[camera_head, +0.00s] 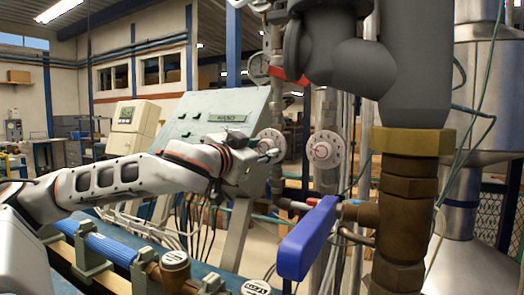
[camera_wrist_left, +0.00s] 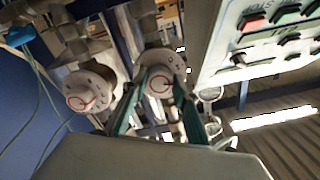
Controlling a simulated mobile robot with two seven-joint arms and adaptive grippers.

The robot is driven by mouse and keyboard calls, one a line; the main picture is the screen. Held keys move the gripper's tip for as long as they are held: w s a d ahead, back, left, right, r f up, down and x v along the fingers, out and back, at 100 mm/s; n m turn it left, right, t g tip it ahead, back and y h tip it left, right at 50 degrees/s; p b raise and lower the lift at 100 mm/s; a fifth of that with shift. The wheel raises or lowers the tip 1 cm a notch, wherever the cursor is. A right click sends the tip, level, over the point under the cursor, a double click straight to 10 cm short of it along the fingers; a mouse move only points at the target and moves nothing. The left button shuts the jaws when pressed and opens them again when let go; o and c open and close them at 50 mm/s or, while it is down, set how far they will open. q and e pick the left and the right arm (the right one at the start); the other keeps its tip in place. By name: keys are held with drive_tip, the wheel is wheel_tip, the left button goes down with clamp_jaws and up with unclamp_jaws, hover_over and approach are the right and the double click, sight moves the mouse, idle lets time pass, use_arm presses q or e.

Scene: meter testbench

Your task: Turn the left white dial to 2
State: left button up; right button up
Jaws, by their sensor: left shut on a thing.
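The left white dial (camera_head: 271,140) is a round white disc with markings, on a pipe right of the sloped control panel. My left gripper (camera_head: 266,152) reaches it from the left and is shut on its centre knob. In the left wrist view the left dial (camera_wrist_left: 163,62) is between the two green fingers of the gripper (camera_wrist_left: 163,84), and a red ring shows on its knob. The number it points to is too small to read. A second white dial (camera_head: 325,150) stands to the right; it also shows in the wrist view (camera_wrist_left: 88,92). My right gripper is out of view.
The control panel (camera_head: 222,112) with green buttons is close behind my left wrist. A blue lever (camera_head: 306,240) and thick grey and brown pipes (camera_head: 405,200) stand to the right. A bench with a blue pipe (camera_head: 105,246) lies below the arm.

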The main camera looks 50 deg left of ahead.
use_arm(q)
drive_tip(key=shift+r, duration=0.15)
drive_tip(key=o, duration=1.1)
wheel_tip(320, 180, up, 10)
idle(0.6)
